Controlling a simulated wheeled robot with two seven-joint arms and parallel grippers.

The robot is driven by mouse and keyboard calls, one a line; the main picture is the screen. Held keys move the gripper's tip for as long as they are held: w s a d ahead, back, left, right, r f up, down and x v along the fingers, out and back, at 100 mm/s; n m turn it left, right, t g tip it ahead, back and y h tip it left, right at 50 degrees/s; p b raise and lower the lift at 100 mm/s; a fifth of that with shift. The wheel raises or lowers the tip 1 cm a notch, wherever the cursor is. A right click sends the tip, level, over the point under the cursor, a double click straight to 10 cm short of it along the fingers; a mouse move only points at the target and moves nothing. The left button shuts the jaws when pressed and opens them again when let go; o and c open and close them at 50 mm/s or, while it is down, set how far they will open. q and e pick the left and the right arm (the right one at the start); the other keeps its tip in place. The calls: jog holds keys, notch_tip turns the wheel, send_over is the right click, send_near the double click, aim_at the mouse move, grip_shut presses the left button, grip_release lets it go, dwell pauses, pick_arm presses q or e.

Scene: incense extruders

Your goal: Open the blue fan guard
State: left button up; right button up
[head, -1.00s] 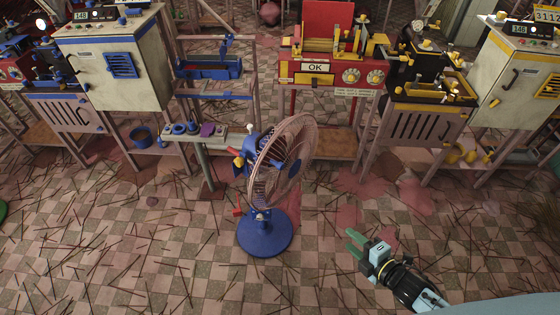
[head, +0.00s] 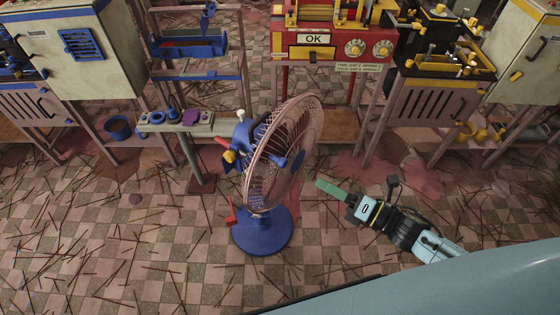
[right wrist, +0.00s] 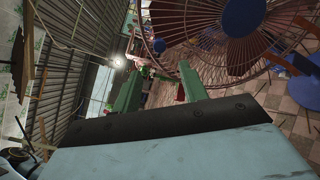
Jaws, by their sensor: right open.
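The blue fan (head: 262,232) stands upright on the checkered floor on its round blue base. Its round wire guard (head: 283,152) faces right and looks closed, with a blue hub in its middle. A red part (head: 231,215) sticks out low on the left of the stand. My right gripper (head: 325,189) is to the right of the fan, apart from the guard, with green fingers pointing toward it. In the right wrist view the guard (right wrist: 180,25) fills the top, beyond the two parted green fingers (right wrist: 158,88), with nothing between them. My left gripper is not in view.
A narrow table (head: 180,123) with small blue and purple parts stands behind the fan on the left. A red and yellow machine (head: 330,45) marked OK stands behind. Thin sticks litter the floor (head: 110,260). Floor between fan and gripper is clear.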

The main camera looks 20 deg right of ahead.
aim_at(286, 164)
jog(key=x, duration=1.3)
grip_shut()
